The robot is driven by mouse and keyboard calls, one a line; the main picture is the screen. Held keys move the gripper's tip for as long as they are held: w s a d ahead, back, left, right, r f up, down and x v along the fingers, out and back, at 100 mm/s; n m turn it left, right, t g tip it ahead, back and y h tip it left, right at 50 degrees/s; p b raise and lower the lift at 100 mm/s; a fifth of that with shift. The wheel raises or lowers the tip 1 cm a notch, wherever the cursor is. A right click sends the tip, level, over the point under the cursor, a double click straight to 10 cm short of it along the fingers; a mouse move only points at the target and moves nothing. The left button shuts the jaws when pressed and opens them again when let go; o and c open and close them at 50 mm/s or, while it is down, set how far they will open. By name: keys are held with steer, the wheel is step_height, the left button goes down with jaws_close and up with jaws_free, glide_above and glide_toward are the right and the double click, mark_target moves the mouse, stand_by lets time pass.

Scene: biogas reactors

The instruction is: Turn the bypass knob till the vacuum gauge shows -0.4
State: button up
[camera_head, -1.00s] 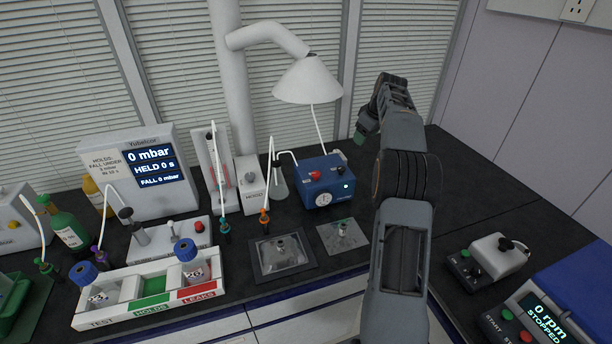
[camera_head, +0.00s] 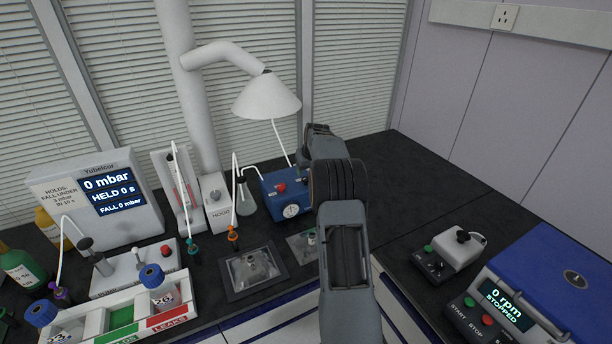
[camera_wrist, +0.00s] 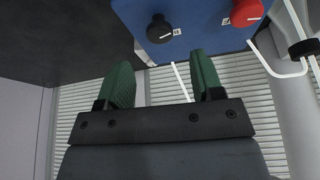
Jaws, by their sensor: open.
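The blue pump box (camera_head: 268,196) stands at the back of the bench. Its round white vacuum gauge (camera_head: 291,211) faces front, too small to read. A red knob (camera_head: 281,187) is on its top. The wrist view shows the box (camera_wrist: 200,28) with a black knob (camera_wrist: 159,30) and the red knob (camera_wrist: 246,12), each with a white mark; I cannot read the labels or tell which is the bypass. My gripper (camera_wrist: 162,60) is open and empty, its green fingers apart and clear of the knobs.
A glass flask (camera_head: 246,202) stands left of the pump, with white tubing. A white lamp-shaped hood (camera_head: 266,97) hangs above. Two plates (camera_head: 255,270) (camera_head: 297,246) lie in front. The bench right of my arm is clear up to a small stirrer-like device (camera_head: 459,249).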

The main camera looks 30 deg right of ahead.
mark_target(306, 178)
steer(key=shift+p+x, duration=0.65)
steer(key=shift+x, duration=2.3)
steer(key=c, duration=0.9)
